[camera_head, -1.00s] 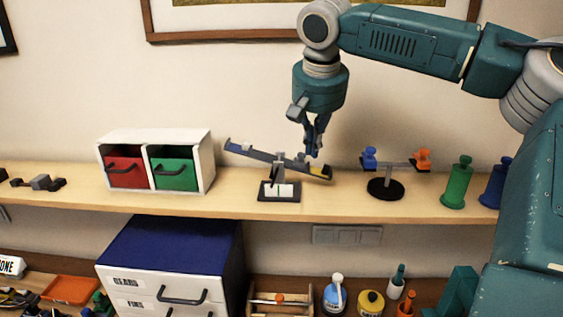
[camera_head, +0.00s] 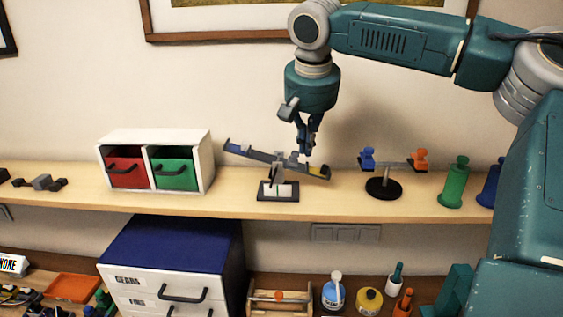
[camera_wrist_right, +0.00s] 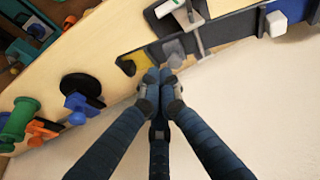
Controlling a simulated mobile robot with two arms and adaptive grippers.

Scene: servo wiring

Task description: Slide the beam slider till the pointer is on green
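The balance beam (camera_head: 244,150) is a dark bar on a stand, tilted with its left end high and its yellow-marked right end low. Its base (camera_head: 278,197) carries a white plate. The pointer hangs near the plate; I cannot tell whether it is on green. The grey slider (camera_wrist_right: 174,52) sits on the beam, between the pivot and the yellow part (camera_wrist_right: 131,65) in the right wrist view. My right gripper (camera_head: 306,152) is at the beam's right half. In the right wrist view its fingertips (camera_wrist_right: 160,76) are together, right beside the slider, apparently touching it. My left gripper is out of view.
A small scale with blue and orange weights (camera_head: 385,187) stands right of the beam, then a green spool-like piece (camera_head: 453,186). A white cabinet with red and green drawers (camera_head: 203,165) stands to the left. The shelf's front edge runs close before the base.

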